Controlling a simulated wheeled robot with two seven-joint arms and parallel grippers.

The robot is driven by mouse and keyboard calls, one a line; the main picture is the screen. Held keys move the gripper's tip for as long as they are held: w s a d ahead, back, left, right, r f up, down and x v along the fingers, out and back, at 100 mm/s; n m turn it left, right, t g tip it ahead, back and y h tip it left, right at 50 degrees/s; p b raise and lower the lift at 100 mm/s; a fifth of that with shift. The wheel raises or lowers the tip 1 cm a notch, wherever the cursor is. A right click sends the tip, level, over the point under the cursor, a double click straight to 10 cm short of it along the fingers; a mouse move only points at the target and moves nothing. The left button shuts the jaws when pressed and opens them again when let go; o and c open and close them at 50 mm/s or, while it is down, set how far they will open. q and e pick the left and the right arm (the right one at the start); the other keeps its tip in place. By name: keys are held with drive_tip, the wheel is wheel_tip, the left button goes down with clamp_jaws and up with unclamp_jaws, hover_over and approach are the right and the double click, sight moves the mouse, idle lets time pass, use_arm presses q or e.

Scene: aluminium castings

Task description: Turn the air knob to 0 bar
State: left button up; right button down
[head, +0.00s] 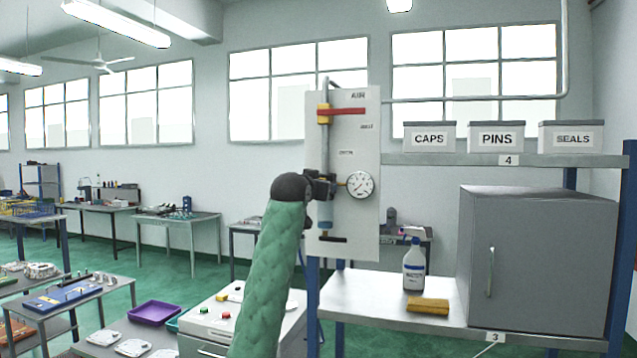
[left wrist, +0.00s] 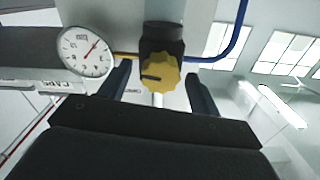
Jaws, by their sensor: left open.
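The yellow air knob (left wrist: 161,72) shows in the left wrist view, below a black regulator body (left wrist: 163,38), with a dark pointer mark on its face. My left gripper (left wrist: 160,88) is open, one finger on each side of the knob and apart from it. In the head view my left gripper (head: 322,186) is at the air panel (head: 362,218) and hides the knob. The round white gauge (head: 360,184) is just right of it. The gauge (left wrist: 85,52) also shows in the left wrist view, with a red needle; its value is too small to read.
A red valve handle (head: 348,111) is above my gripper and a black T-handle (head: 333,239) below it. To the right are a spray bottle (head: 414,265), a yellow sponge (head: 428,306) and a grey cabinet (head: 538,258). Labelled bins stand on the upper shelf (head: 480,159).

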use_arm(q)
drive_tip(key=c, duration=1)
use_arm(e)
drive_tip(key=shift+a, duration=0.1)
drive_tip(key=shift+f, duration=0.15)
use_arm(q)
drive_tip(key=shift+w+a+f+n+b, duration=0.15)
drive_tip(key=shift+n+b, duration=1.65)
drive_tip(key=shift+n, duration=3.2)
drive_tip(key=shift+s+a+f+n+b, duration=0.1)
drive_tip(key=shift+n+b, duration=1.7)
drive_tip(key=shift+n, duration=3.2)
use_arm(e)
drive_tip(key=w+a+f, duration=0.1)
drive_tip(key=w+f, duration=0.2)
drive_tip(key=w, duration=0.6)
drive_tip(key=shift+w+t, duration=0.3)
drive_tip(key=shift+t, duration=0.1)
